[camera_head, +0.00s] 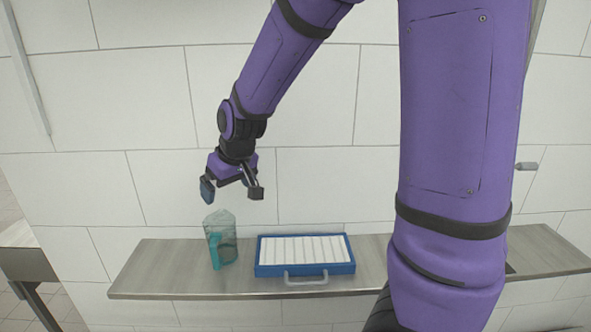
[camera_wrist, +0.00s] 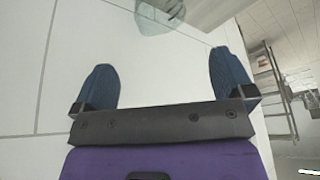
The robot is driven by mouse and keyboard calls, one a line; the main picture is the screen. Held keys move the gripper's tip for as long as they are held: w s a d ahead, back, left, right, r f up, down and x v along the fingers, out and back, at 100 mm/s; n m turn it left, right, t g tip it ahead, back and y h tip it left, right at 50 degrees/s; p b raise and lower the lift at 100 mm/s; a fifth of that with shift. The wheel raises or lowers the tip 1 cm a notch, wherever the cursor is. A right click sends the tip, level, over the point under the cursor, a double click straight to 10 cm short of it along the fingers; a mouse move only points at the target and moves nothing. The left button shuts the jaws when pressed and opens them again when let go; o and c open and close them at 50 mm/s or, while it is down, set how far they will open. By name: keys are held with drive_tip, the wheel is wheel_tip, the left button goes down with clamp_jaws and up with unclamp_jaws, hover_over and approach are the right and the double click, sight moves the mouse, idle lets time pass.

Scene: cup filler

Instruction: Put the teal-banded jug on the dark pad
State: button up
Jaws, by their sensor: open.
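The jug (camera_head: 222,240) is see-through with a teal band and handle. It stands upright on the left part of the shelf in the head view. In the wrist view part of a clear vessel, seemingly the jug (camera_wrist: 155,20), shows at the top edge, beyond the fingers. My gripper (camera_head: 231,192) is open and empty above the jug, apart from it. Its two blue fingers are wide apart in the wrist view (camera_wrist: 164,70). A small dark edge (camera_head: 510,268) shows on the shelf right of my arm. I cannot tell if it is the dark pad; my arm hides that area.
A blue tray (camera_head: 305,270) with white ribbed slats and a grey front handle sits on the shelf (camera_head: 160,270), right of the jug. A tiled wall (camera_head: 120,100) stands close behind. The shelf left of the jug is bare. A ladder-like rack (camera_wrist: 272,90) shows at right in the wrist view.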

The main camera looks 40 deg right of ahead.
drive_tip(key=s+d+r+m, duration=0.1)
drive_tip(key=s+r, duration=0.3)
drive_tip(key=s, duration=0.4)
drive_tip(key=s+d+r+h, duration=0.1)
drive_tip(key=s+d+r, duration=0.1)
drive_tip(key=s+r, duration=0.45)
drive_tip(key=s+d+r+m, duration=0.1)
drive_tip(key=s+r, duration=0.2)
drive_tip(key=s, duration=0.7)
drive_tip(key=m, duration=3.4)
hover_over(220, 221)
drive_tip(key=s, duration=0.4)
wheel_tip(220, 221, down, 17)
drive_tip(key=shift+y, duration=0.3)
drive_tip(key=shift+x, duration=5.35)
drive_tip(key=shift+d, duration=0.15)
